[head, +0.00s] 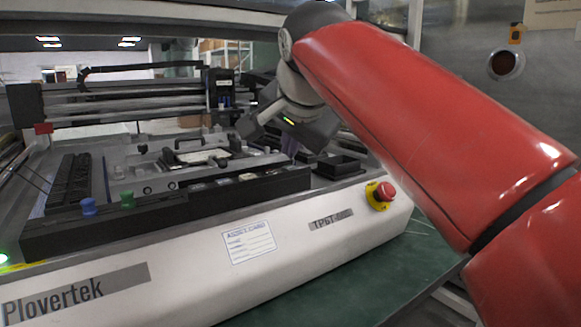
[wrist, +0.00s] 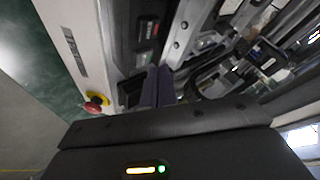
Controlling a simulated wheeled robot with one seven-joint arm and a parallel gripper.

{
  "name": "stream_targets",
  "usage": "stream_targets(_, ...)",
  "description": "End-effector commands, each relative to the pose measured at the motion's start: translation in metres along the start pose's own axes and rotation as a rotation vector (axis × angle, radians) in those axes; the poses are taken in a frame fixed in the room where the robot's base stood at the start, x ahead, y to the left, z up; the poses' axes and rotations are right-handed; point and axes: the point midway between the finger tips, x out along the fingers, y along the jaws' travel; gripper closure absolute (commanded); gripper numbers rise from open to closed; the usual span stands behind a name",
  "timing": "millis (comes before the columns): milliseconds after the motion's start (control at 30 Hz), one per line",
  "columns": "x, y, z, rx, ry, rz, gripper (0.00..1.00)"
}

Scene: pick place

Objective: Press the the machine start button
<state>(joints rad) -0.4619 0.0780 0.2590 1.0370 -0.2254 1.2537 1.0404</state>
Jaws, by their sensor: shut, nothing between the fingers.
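The machine (head: 290,232) is a white-fronted unit with a dark inner deck. A red mushroom button on a yellow base (head: 381,194) sits on its front face at the right; it also shows in the wrist view (wrist: 96,104). A green knob (head: 127,200) and a blue knob (head: 88,207) stand on the dark front rail at the left. I cannot tell which control is the start button. My gripper (head: 292,150) is over the machine's right side, above the deck, partly hidden by my arm. In the wrist view its fingers (wrist: 158,76) are together and empty.
A black open tray (head: 340,166) lies on the deck near the red button. Fixture blocks (head: 205,157) and a gantry rail (head: 130,100) fill the deck's middle and back. A green table surface (head: 390,270) is clear in front. A green light glows at the far left edge.

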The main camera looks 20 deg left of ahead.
Motion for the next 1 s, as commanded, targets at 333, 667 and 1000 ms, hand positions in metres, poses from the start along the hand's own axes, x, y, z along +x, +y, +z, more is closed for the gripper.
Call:
stream_targets(333, 0.0000, 0.0000, 0.0000, 0.000, 0.000, 0.000, 1.00)
stream_targets(667, 0.0062, 0.0048, 0.0046, 0.000, -0.001, 0.001, 1.00)
stream_targets(1000, 0.0059, 0.0045, 0.0043, 0.000, 0.000, 0.000, 1.00)
